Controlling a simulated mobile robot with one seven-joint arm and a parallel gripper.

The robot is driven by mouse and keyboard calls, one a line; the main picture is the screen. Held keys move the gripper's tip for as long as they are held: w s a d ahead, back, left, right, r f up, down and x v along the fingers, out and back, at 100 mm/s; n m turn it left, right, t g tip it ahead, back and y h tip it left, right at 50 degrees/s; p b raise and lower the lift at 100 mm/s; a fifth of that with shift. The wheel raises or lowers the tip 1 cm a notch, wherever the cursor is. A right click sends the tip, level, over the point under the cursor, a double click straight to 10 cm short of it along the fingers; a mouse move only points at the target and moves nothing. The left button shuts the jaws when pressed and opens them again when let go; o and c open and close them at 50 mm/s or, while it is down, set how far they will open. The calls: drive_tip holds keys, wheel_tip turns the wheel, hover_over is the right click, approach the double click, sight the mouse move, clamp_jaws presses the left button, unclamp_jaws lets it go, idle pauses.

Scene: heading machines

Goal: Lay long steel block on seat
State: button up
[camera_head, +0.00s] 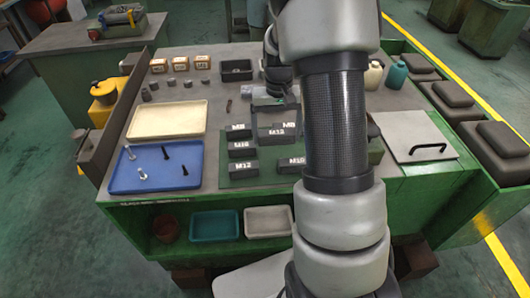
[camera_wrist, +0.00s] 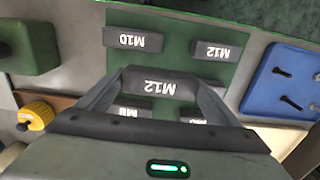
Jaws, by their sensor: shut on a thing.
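Similar dark blocks lie on the mat: one marked M12 (camera_head: 243,168), one M10 (camera_head: 291,163), one M16 (camera_head: 242,148). In the wrist view, M10 (camera_wrist: 134,40) and M12 (camera_wrist: 220,50) lie beyond the held block. I cannot tell which spot is the seat.
A blue tray (camera_head: 153,181) with bolts and a cream tray (camera_head: 167,119) stand left of the mat. A black bin (camera_head: 236,71) and small labelled boxes (camera_head: 180,64) are at the back. A plate with a black handle (camera_head: 428,149) is at the right.

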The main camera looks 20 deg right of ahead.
sight(276, 159)
drive_tip(key=shift+f, duration=3.75)
drive_tip(key=o, duration=1.4)
